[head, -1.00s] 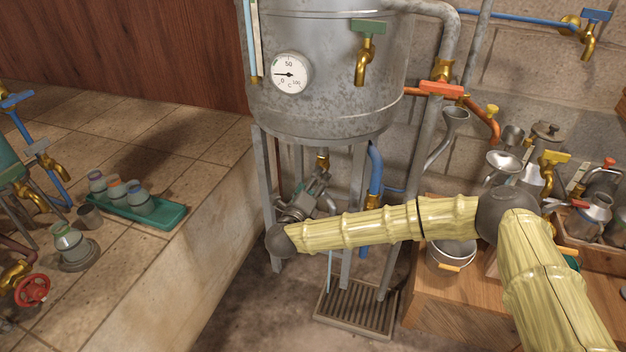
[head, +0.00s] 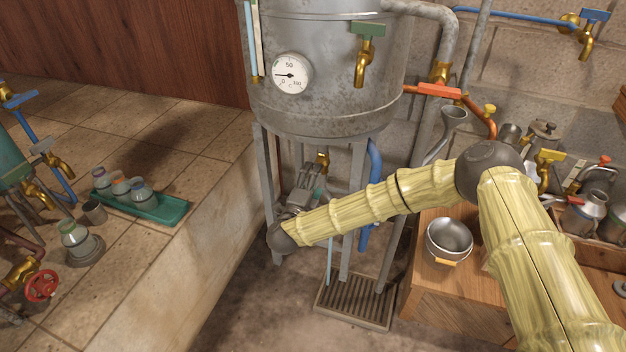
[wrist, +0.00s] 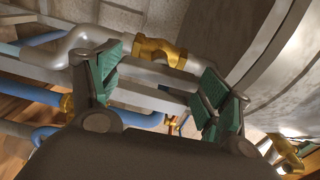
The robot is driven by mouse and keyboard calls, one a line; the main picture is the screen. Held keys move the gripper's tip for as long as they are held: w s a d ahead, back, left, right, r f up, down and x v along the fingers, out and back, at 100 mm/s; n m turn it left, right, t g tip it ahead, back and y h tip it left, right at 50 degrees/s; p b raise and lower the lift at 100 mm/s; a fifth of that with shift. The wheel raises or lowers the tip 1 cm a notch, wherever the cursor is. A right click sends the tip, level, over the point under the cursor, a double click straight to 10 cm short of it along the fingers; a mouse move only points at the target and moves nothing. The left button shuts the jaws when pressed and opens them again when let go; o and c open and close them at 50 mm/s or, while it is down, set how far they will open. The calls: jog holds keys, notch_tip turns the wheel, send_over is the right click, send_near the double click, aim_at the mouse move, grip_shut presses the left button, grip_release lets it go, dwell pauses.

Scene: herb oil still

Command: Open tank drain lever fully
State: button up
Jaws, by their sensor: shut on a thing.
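The grey tank (head: 330,110) stands on legs, with a brass drain fitting (head: 322,160) under its bottom. My gripper (head: 316,188) is below the tank between the legs, close under this fitting. In the wrist view, my gripper (wrist: 160,82) shows two fingers with green pads, a gap apart. A brass joint on a grey pipe (wrist: 160,52) shows past the fingers.
A blue pipe (head: 370,200) and tank legs stand close to my gripper. A floor grate (head: 355,302) lies below. A wooden bench with a metal bucket (head: 449,238) is at the right, under my arm. A tiled ledge (head: 180,265) is at the left.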

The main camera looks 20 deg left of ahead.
jog(key=shift+s+f, duration=0.1)
jog(key=shift+f, duration=0.1)
jog(key=o, duration=1)
jog(key=shift+o, duration=0.2)
jog(key=shift+r, duration=0.1)
jog(key=s, duration=1.2)
jog(key=shift+a, duration=0.2)
